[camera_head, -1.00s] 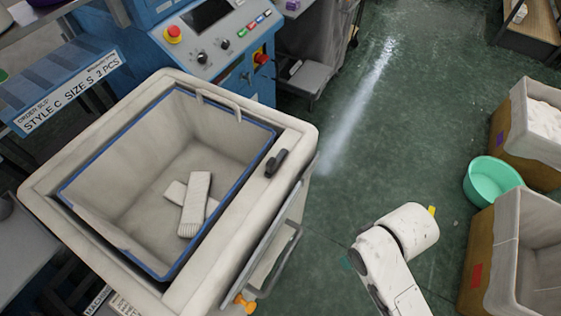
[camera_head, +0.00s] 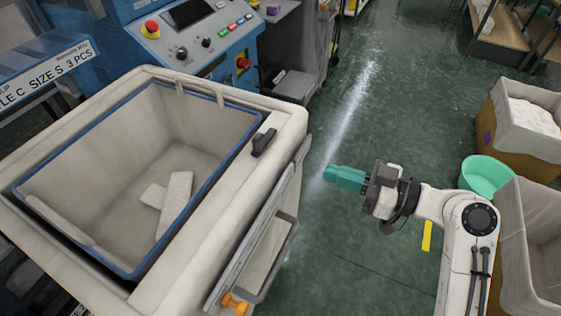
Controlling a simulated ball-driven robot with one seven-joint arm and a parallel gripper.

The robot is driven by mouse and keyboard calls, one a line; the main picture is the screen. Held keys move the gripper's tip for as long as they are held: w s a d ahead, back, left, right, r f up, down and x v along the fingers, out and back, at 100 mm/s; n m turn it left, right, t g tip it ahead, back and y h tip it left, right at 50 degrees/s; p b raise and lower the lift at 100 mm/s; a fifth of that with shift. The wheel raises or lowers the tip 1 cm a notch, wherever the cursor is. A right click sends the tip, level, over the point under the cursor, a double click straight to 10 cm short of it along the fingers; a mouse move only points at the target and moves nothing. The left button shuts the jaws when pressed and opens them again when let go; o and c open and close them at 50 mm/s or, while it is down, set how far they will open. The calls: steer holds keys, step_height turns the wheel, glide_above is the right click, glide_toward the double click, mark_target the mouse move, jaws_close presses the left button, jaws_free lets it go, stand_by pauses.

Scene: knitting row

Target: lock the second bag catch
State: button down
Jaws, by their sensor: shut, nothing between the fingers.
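A large cream fabric bin (camera_head: 283,118) stands at the left, with a blue-edged liner bag (camera_head: 232,150) open inside it. A dark catch (camera_head: 263,142) sits on the bin's right rim; I cannot tell whether it is locked. I cannot tell which catch is the second one. My gripper (camera_head: 332,174) has teal fingers, shut and empty. It points left over the green floor, to the right of the dark catch and apart from the bin.
Pale knitted pieces (camera_head: 172,200) lie in the bag. A metal frame (camera_head: 262,245) and orange knob (camera_head: 235,304) are on the bin's right side. A blue machine with a control panel (camera_head: 195,42) stands behind. A green basin (camera_head: 486,173) and lined boxes stand right. Floor between is clear.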

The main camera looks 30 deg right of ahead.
mark_target(261, 143)
steer(key=shift+s+d+r+t, duration=0.2)
steer(key=shift+d+r+t, duration=0.1)
steer(key=shift+r, duration=0.35)
steer(key=p+x, duration=0.3)
steer(key=x, duration=1.1)
steer(key=shift+s+a+r, duration=0.1)
steer(key=shift+a, duration=0.2)
